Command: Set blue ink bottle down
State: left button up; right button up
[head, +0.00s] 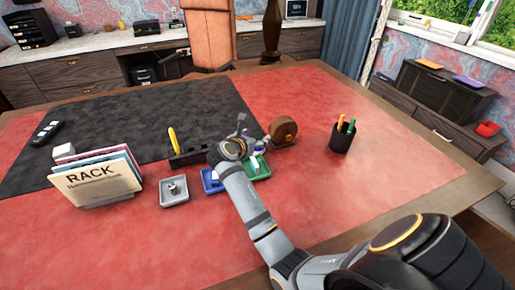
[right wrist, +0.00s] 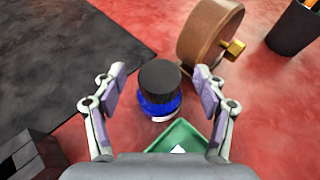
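The blue ink bottle (right wrist: 160,104) with a black cap stands upright in the right wrist view, just beyond the green tray (right wrist: 182,137). In the head view only a small part of the bottle (head: 259,151) shows behind my right gripper (head: 243,131). In the right wrist view my right gripper (right wrist: 160,85) is open, with one finger on each side of the bottle. A gap shows between each finger and the bottle. My left gripper is not in view.
A brown round tape-like roll (head: 283,131) stands close right of the bottle. A black pen cup (head: 342,137) is farther right. Blue (head: 212,181) and grey (head: 174,190) trays and a rack of folders (head: 97,180) lie left. The red desk at right is clear.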

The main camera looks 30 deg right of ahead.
jog(key=shift+f, duration=0.1)
grip_shut()
dwell(0.4)
